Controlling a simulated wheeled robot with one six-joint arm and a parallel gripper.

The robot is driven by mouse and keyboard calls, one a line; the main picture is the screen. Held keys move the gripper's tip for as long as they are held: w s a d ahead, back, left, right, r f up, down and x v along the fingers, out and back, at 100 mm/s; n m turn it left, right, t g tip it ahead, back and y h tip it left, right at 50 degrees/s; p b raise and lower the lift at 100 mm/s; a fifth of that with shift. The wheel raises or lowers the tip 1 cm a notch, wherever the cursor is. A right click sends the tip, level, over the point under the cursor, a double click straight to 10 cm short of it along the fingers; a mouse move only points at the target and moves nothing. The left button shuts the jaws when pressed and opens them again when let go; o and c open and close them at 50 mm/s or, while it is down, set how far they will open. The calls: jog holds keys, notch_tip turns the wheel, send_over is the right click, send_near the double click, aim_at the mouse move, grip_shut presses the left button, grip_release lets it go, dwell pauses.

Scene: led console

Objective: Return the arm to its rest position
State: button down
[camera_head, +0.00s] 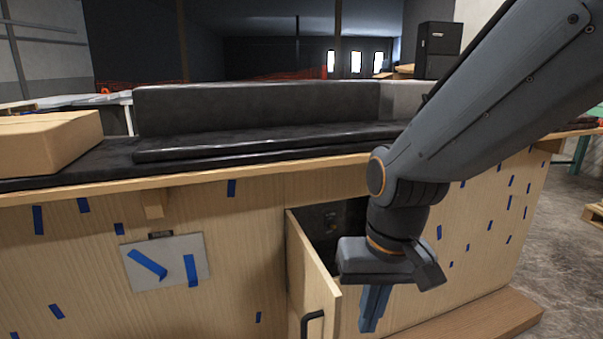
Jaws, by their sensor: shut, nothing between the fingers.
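My arm comes in from the upper right and bends down at the wrist. My gripper (369,326) points downward, its blue-grey fingers together with nothing between them. It hangs in front of the wooden console (245,235), just right of a small open door (312,278) in the console's front. The door has a black handle (312,322) near the bottom of the picture. Behind the door is a dark opening (325,222), partly hidden by my wrist. I cannot tell whether the gripper touches the door.
A cardboard box (48,143) sits on the console's left end. A black padded ledge (260,108) runs along the top. A grey plate (165,262) with blue tape is on the front. A wooden step (480,318) lies at lower right, with open floor (572,240) beyond.

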jog(key=s+d+r+g+p, duration=0.1)
jog(key=s+d+r+p, duration=0.2)
jog(key=d+r+p, duration=0.5)
jog(key=shift+s+d+r+m+h+p, duration=0.2)
jog(key=shift+s+r+m+h+p, duration=0.15)
jog(key=shift+p, duration=3.2)
jog(key=shift+a+f, duration=0.1)
jog(key=shift+a, duration=0.05)
